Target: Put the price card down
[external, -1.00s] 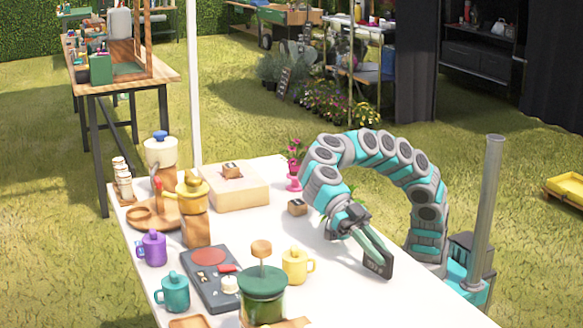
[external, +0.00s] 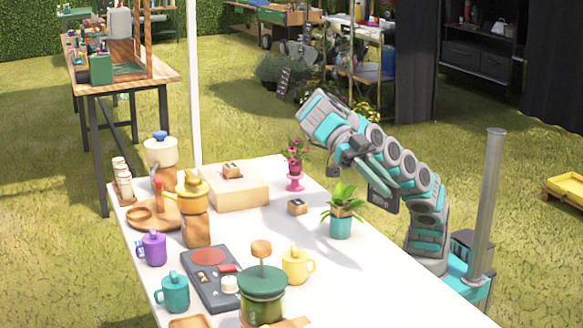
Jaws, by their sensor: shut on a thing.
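The price card (external: 384,200) is a dark, thin rectangular panel at the end of my gripper (external: 380,180). My gripper is shut on it and holds it in the air, right of the teal potted plant. The fingers point down and to the right, and the card hangs tilted. The gripper's fingers partly cover its upper edge. Any writing on the card is too small to read.
The white table (external: 385,270) is clear at its right front. A teal potted plant (external: 341,228), a small wooden block (external: 297,207) and a pink flower pot (external: 295,183) stand nearby. A yellow mug (external: 295,265) and a green-lidded jar (external: 262,290) are closer.

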